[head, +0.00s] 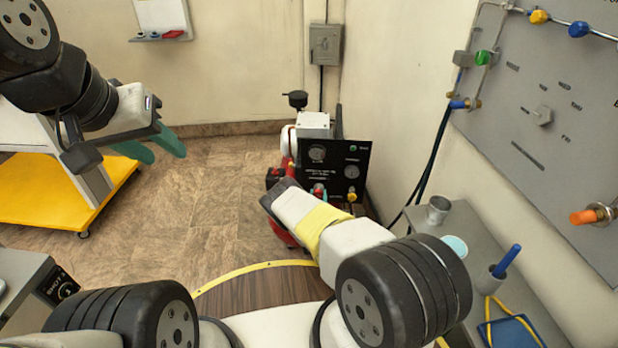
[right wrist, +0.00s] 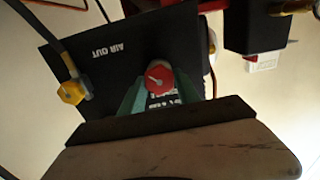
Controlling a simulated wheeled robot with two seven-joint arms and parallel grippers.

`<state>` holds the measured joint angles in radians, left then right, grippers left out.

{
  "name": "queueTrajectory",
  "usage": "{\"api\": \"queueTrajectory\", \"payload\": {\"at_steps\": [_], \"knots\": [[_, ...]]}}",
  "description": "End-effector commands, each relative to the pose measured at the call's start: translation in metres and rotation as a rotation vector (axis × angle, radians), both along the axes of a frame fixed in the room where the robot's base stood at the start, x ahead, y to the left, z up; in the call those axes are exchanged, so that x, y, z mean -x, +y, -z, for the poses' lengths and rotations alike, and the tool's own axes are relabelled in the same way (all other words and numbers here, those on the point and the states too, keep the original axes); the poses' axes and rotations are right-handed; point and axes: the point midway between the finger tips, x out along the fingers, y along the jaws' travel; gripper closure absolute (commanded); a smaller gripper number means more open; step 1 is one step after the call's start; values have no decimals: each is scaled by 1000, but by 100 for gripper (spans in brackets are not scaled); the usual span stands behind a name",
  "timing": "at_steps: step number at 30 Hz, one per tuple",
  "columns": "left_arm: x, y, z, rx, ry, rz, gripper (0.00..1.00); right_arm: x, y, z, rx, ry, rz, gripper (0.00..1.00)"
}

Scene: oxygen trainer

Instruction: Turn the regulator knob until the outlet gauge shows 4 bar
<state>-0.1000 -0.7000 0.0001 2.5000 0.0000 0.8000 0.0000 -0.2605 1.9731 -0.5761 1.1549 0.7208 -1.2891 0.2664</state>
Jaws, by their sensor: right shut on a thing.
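The black regulator panel (head: 336,158) stands on a unit by the back wall. It has a round gauge on its left (head: 317,153) and another on its right (head: 352,171); their readings are too small to tell. In the right wrist view the red knob (right wrist: 159,73) with a white mark sits between the green fingers of my right gripper (right wrist: 160,84), one on each side, shut on it. The panel face (right wrist: 110,72) reads "AIR OUT" upside down there. My left gripper (head: 154,144) is raised at the left, its green fingers apart and empty, far from the panel.
A yellow fitting with a hose (right wrist: 72,92) is beside the knob. A grey bench (head: 470,230) with a metal cup (head: 438,209) stands at the right below a wall board (head: 550,110). A yellow-based cart (head: 60,195) is at the left. Floor between is clear.

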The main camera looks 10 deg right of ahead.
Motion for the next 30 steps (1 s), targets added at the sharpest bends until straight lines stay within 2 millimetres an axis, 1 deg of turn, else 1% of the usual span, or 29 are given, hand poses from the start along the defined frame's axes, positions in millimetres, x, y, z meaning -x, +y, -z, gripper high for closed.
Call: {"api": "queueTrajectory", "payload": {"at_steps": [8,9,11,12,20,23,26,30], "knots": [[0,0,0,0,0,0,61,0,0,0,7,2,-1,100],[0,0,0,0,0,0,61,0,0,0,7,2,-1,56],[0,0,0,0,0,0,61,0,0,0,7,2,-1,44],[0,0,0,0,0,0,61,0,0,0,7,2,-1,40],[0,0,0,0,0,0,61,0,0,0,7,2,0,40],[0,0,0,0,0,0,61,4,1,0,7,2,0,40],[0,0,0,0,0,0,61,15,5,0,7,3,0,40],[0,0,0,0,0,0,61,40,12,1,7,4,0,40]]}}
